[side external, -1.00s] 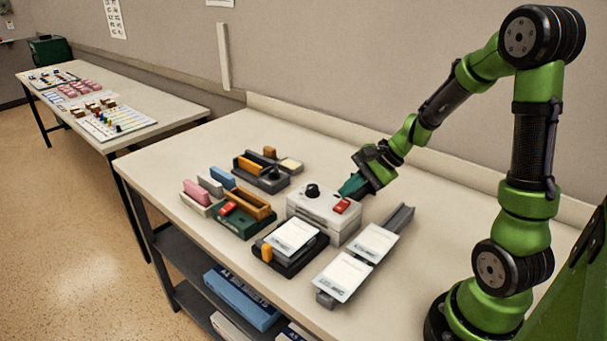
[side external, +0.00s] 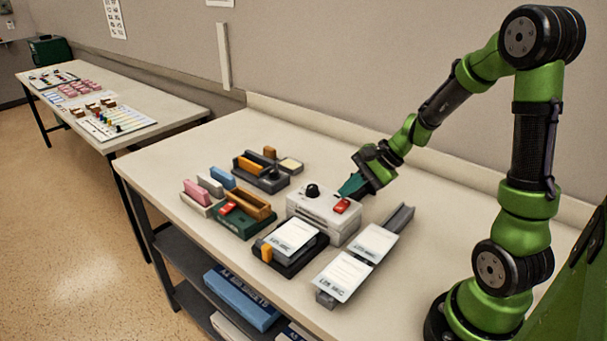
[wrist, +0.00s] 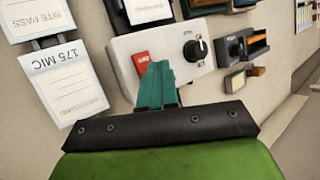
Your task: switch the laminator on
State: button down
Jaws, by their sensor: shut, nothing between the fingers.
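The laminator is a pale grey-white box (side external: 318,226) near the middle of the table. Its top carries a red rocker switch (side external: 342,206) and a black round knob (side external: 312,190). In the wrist view the switch (wrist: 141,62) lies just beyond my fingertips, and the knob (wrist: 195,49) is to the right with a printed scale around it. My gripper (side external: 345,192) has teal fingers pressed together with nothing between them. The tips are at the switch in the wrist view (wrist: 158,68); I cannot tell whether they touch it. The fingers hide part of the laminator's top.
Two white cards, one marked 175 MIC (wrist: 62,82), lie on a grey rail beside the laminator. The table's right rear is clear.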

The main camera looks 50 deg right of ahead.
aim_at(346, 205)
jog(key=shift+f, duration=0.1)
jog(key=shift+d+f, duration=0.1)
jog(key=shift+f, duration=0.25)
jog(key=shift+f, duration=0.35)
dwell(0.8)
jog(key=shift+r, duration=0.1)
jog(key=shift+r, duration=0.7)
jog(key=shift+a+r, duration=0.25)
jog(key=shift+r, duration=1)
jog(key=shift+a+r, duration=0.25)
jog(key=shift+r, duration=1)
